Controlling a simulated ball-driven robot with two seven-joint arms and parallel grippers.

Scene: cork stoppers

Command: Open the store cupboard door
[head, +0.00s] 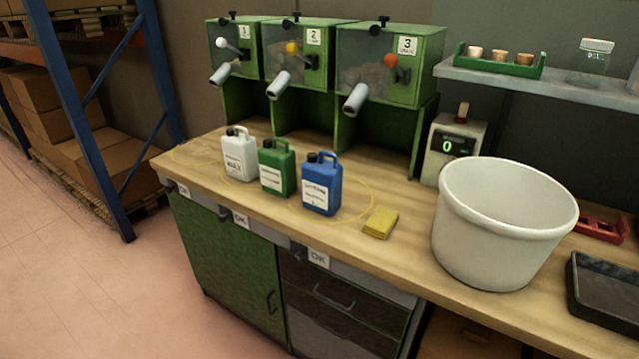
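A green cupboard door (225,265) is set under the left end of the wooden bench. It looks shut, flush with the cabinet front. Its dark bar handle (271,302) is near the door's right edge. I cannot read a label that names it as the store cupboard. Neither of my grippers shows in the head view.
Drawers (335,300) stand right of the door. On the bench (210,195) are white (238,158), green (276,172) and blue (321,188) jugs, a yellow sponge (380,222) and a white tub (500,225). Blue shelving (95,130) stands left; the floor (60,270) before the door is clear.

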